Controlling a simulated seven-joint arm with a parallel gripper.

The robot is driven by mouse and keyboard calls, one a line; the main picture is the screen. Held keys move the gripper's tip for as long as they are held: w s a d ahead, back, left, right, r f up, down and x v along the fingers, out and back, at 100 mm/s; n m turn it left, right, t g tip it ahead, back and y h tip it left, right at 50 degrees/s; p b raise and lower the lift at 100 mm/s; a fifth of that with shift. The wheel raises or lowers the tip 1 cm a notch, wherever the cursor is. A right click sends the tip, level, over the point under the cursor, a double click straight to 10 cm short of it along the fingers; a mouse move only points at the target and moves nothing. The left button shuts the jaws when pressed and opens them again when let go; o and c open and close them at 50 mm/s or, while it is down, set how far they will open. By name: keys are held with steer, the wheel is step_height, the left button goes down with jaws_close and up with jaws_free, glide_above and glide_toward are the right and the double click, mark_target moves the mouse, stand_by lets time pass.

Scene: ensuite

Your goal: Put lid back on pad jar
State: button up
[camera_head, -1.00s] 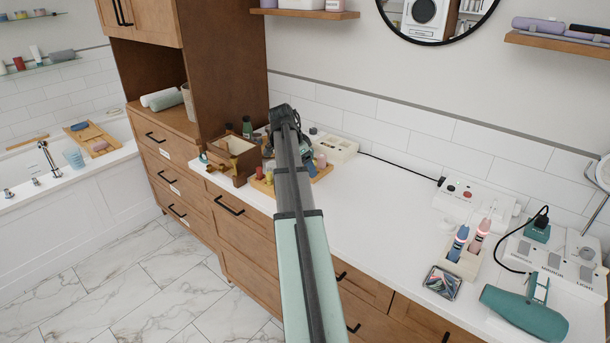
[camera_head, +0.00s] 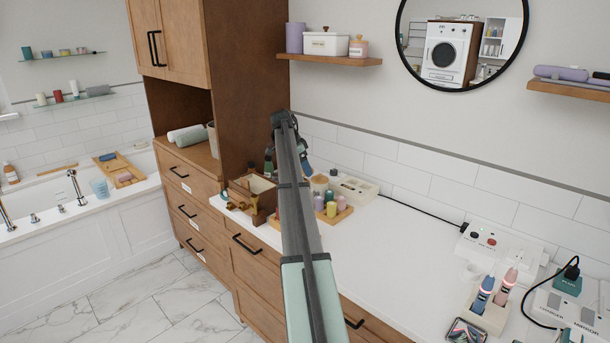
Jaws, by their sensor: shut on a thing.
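My gripper (camera_head: 287,162) is above the counter, over the back left by the tall cabinet. My own forearm covers most of it. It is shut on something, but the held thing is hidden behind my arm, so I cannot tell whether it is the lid. A small round cream jar (camera_head: 319,184) stands on the counter just right of my arm, behind several small coloured pots; its top is too small to read. A pink jar (camera_head: 358,47) with a tan top stands on the wall shelf. I cannot tell which one is the pad jar.
A wooden box (camera_head: 252,196) stands left of my arm on the white counter (camera_head: 400,245). A wooden tray (camera_head: 341,215) holds the small pots. A cream organiser (camera_head: 353,189) is behind it. The wall shelf (camera_head: 330,61) overhangs the back. The middle of the counter is clear.

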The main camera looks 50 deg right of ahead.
steer(key=shift+s+a+f, duration=0.1)
steer(key=shift+s, duration=0.05)
steer(key=shift+f, duration=3.15)
steer(key=shift+f, duration=0.15)
steer(key=o, duration=0.9)
steer(key=shift+o, duration=0.2)
steer(key=shift+r, duration=3.5)
jaws_close()
